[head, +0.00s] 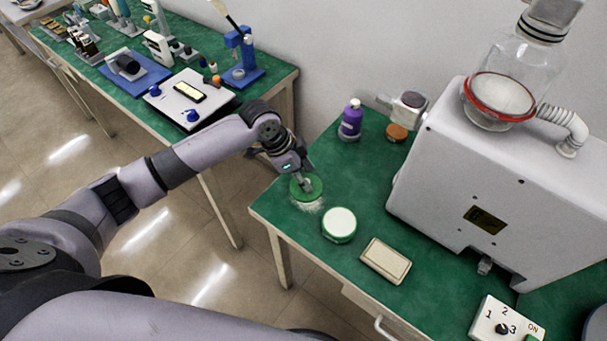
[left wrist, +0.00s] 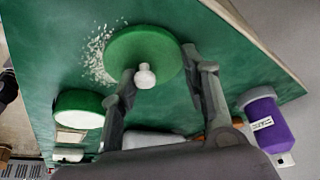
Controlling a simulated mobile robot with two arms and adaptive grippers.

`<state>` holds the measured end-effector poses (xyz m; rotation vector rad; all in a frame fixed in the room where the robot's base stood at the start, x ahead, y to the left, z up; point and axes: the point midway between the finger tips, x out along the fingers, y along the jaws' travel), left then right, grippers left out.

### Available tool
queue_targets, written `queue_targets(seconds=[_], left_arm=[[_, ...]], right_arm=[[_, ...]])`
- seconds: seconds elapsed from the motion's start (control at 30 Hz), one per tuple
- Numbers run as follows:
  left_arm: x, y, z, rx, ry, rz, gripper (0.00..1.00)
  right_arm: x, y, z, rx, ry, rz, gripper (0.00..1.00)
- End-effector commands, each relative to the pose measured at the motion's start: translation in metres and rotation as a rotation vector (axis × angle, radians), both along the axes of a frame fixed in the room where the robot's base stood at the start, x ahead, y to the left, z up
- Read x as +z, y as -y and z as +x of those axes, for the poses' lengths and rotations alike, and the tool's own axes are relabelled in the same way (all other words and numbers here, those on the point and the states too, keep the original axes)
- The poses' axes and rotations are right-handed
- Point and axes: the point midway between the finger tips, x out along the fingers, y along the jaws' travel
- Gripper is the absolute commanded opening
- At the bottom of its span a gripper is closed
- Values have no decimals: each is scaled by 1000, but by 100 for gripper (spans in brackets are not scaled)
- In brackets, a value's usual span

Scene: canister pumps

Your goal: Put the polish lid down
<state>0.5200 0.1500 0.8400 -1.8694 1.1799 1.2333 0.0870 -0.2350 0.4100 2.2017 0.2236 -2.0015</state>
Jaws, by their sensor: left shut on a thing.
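The polish lid, a green disc (head: 309,190) with a white knob (left wrist: 145,76), is at my left gripper (head: 303,183), near the table's left corner. My left gripper is shut on the lid; in the left wrist view its two fingers (left wrist: 160,72) stand either side of the knob. I cannot tell whether the lid touches the table. A round green tin with a white top (head: 339,224) stands just right of the lid; it also shows in the left wrist view (left wrist: 79,108). My right gripper is not in view.
White powder (head: 311,206) lies on the green table beside the lid. A cream block (head: 386,261), a purple bottle (head: 351,120), an orange-brown jar (head: 397,132) and a large white machine (head: 500,180) stand around. A second green table (head: 180,50) holds instruments. Bare tabletop lies behind the tin.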

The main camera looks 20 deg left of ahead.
Motion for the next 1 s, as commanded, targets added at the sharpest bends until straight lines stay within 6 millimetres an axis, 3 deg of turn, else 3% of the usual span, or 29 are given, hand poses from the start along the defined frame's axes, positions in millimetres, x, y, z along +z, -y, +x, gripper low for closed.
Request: queue_targets(seconds=[0.03, 0.07, 0.73, 1.0], left_arm=[[-5, 0, -4, -2, -12, 4, 7], [-5, 0, -4, -2, -12, 5, 44], [-4, 0, -3, -1, -10, 3, 89], [-3, 0, -3, -1, -8, 3, 90]], right_arm=[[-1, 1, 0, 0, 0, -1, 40], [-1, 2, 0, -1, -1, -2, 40], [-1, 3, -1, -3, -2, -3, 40], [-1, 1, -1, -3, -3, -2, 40]])
